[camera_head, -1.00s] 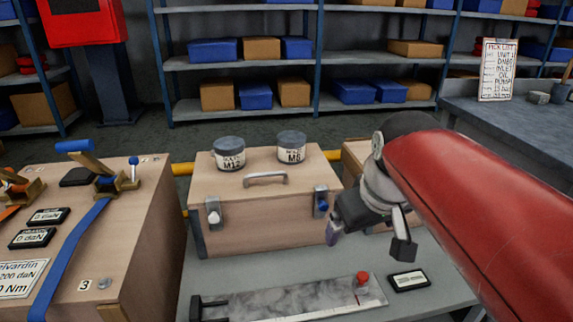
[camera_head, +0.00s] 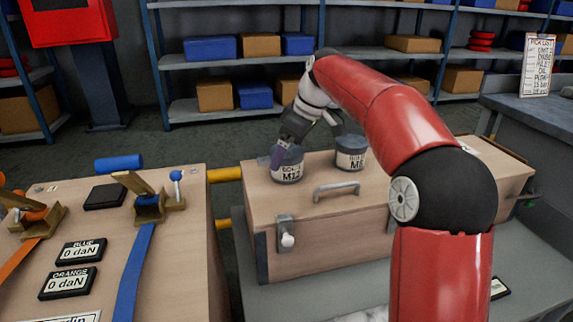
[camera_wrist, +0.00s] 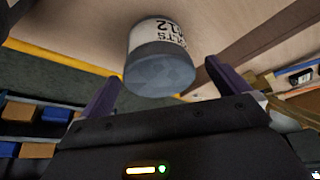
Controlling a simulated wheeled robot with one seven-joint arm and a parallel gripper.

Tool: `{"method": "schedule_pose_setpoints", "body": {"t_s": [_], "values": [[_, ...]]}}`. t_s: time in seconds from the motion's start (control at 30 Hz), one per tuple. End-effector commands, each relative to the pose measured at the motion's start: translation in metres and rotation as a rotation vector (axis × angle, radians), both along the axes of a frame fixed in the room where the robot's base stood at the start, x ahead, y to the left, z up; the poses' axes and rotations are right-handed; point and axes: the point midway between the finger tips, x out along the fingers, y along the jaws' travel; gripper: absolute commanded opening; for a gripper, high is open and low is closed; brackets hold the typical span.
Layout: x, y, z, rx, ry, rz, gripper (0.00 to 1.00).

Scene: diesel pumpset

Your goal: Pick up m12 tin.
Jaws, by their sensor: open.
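The M12 tin (camera_head: 287,166) is a grey tin with a white label, standing on the left of the wooden box lid in the head view. The M8 tin (camera_head: 350,154) stands to its right.
The wooden box (camera_head: 335,232) has a handle (camera_head: 337,190) on its lid, right of the M12 tin. A wooden bench (camera_head: 175,265) with straps and displays stands at left. Shelves (camera_head: 235,60) with blue and brown boxes line the back.

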Motion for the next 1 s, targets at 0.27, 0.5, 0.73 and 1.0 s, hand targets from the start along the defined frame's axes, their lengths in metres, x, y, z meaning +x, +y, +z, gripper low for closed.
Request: {"method": "schedule_pose_setpoints", "body": {"t_s": [0.27,0.5,0.73,1.0], "values": [[0.007,0.011,-0.038,0.0,0.001,0.0,1.0],[0.008,0.012,-0.042,-0.001,0.0,0.0,1.0],[0.008,0.012,-0.042,-0.001,0.0,-0.001,0.79],[0.008,0.012,-0.042,-0.001,0.0,-0.001,0.44]]}}
